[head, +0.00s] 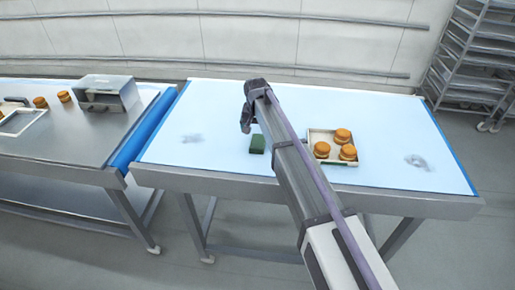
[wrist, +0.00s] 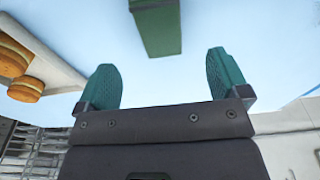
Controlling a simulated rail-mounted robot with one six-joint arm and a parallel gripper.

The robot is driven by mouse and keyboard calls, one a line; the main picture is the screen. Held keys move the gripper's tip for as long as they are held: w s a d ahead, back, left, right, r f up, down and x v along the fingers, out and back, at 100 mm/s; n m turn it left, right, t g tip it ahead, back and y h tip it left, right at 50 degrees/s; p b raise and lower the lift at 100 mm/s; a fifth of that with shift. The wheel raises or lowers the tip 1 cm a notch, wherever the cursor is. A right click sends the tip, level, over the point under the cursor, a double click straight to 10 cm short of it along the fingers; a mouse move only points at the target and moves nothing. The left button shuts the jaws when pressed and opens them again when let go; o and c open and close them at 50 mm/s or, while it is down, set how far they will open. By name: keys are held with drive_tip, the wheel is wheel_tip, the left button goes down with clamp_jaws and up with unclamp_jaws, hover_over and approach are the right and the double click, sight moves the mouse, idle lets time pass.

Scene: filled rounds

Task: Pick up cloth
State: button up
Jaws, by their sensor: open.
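A small dark green folded cloth (head: 257,143) lies on the light blue table top, left of the tray. In the wrist view the green cloth (wrist: 157,28) is at the top centre, beyond the fingertips and roughly between them. My gripper (head: 246,122) hangs above the table, close to the cloth and a little to its left in the head view. In the wrist view my gripper (wrist: 164,66) has its two teal fingers wide apart with nothing between them. The cloth's upper end is cut off by the wrist frame.
A tray (head: 318,133) with several filled rounds (head: 342,136) stands right of the cloth, beside my arm. Grey smudges (head: 417,162) mark the table top (head: 225,105). A blue conveyor (head: 145,130) and a metal bench (head: 60,145) are at left. A rack (head: 472,60) stands back right.

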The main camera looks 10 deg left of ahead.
sight(258, 141)
drive_tip(key=f+b, duration=0.2)
drive_tip(key=w+f+b, duration=0.1)
drive_tip(key=f+b, duration=0.1)
drive_tip(key=f, duration=0.1)
drive_tip(key=f+b, duration=0.2)
drive_tip(key=f, duration=0.1)
drive_tip(key=shift+w+f, duration=0.15)
drive_tip(key=shift+r, duration=0.25)
drive_tip(key=shift+c, duration=0.2)
drive_tip(key=c, duration=1)
drive_tip(key=shift+o, duration=0.2)
